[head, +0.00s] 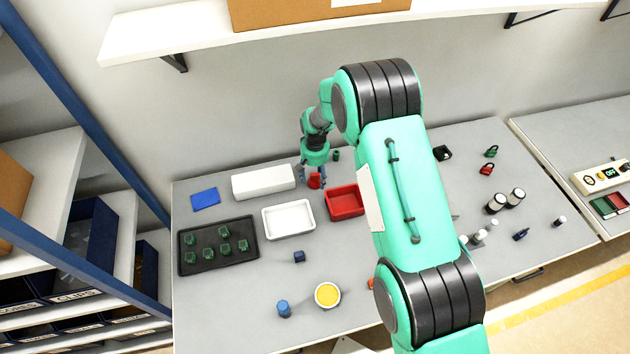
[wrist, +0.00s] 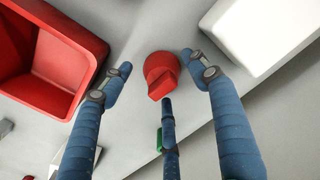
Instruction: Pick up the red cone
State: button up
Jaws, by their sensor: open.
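The red cone (head: 315,181) stands on the grey table at the back, between the white box and the red tray. In the wrist view the red cone (wrist: 161,75) shows a round base and a narrower tapered top. My gripper (head: 313,180) is over it, pointing down. In the wrist view my open gripper (wrist: 156,66) has blue fingers spread on either side of the cone. A third finger shows below it, with its tip close to the cone. No finger is clearly closed on it; contact is hard to tell.
The red tray (head: 361,203) is right of the cone, the white box (head: 262,182) left, and the white tray (head: 266,226) in front-left. A small green object (head: 336,155) stands behind, near the wall; it shows in the wrist view (wrist: 159,141), partly hidden by a finger.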

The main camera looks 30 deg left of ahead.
aim_at(315, 175)
jog(key=c, duration=1.3)
jog(key=shift+o, duration=0.2)
jog(key=shift+r, duration=0.1)
jog(key=shift+r+b, duration=0.35)
jog(key=shift+r, duration=4.55)
